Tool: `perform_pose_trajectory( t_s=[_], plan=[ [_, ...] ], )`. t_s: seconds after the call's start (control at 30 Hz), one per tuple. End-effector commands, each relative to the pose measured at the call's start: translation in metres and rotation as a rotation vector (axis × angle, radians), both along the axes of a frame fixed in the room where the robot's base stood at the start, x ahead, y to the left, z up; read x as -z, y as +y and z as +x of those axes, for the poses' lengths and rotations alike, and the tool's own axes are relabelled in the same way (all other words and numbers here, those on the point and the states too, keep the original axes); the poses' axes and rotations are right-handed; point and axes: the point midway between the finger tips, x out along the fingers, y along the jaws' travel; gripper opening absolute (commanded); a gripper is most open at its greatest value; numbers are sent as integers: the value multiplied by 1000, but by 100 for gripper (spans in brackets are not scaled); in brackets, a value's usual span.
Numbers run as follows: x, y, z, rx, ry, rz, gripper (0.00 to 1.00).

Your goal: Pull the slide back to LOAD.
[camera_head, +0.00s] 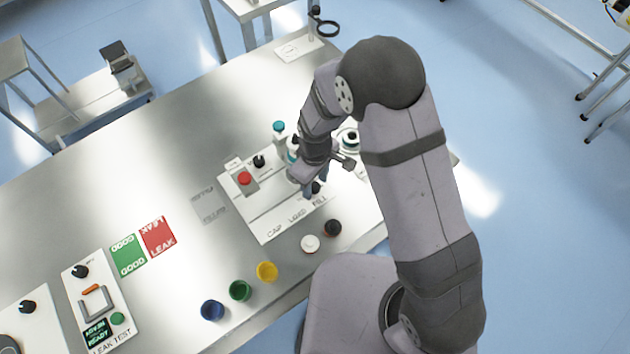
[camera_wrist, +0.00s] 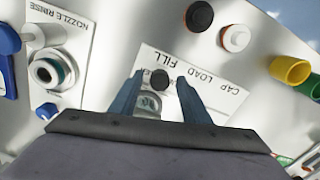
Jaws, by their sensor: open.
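The filling station is a white panel (camera_head: 262,213) lettered CAP, LOAD and FILL along its front edge; the lettering (camera_wrist: 195,80) also shows in the wrist view. A small black knob (camera_wrist: 159,79), apparently the slide's handle, stands near the lettering at the FILL end. A round grey and white part (camera_wrist: 149,104) is just behind it, partly hidden. My gripper (camera_wrist: 160,75) is open, with one blue finger on each side of the knob and a gap showing on both sides. In the head view my gripper (camera_head: 315,186) is over the panel's right part, and my wrist hides much of the slide.
A red button (camera_head: 244,179) and black dial (camera_head: 259,161) are on the panel's left. White (camera_head: 310,243) and black (camera_head: 333,228) round caps and several coloured cups, including a yellow one (camera_head: 267,271), stand in front. A nozzle rinse unit (camera_wrist: 50,70) is beside the panel.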

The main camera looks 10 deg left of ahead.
Motion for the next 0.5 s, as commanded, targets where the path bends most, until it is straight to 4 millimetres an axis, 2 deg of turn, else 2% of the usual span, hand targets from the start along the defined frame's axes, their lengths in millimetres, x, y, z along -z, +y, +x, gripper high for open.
perform_pose_trajectory(
  t_s=[0.03, 0.2, 0.37, 0.5],
  plan=[
    [0, 0, 0, 0, 0, 0, 40],
    [0, 0, 0, 0, 0, 0, 0],
    [0, 2, -1, -1, 0, 0, 0],
    [0, 16, -14, -6, 0, 0, 0]
  ],
)
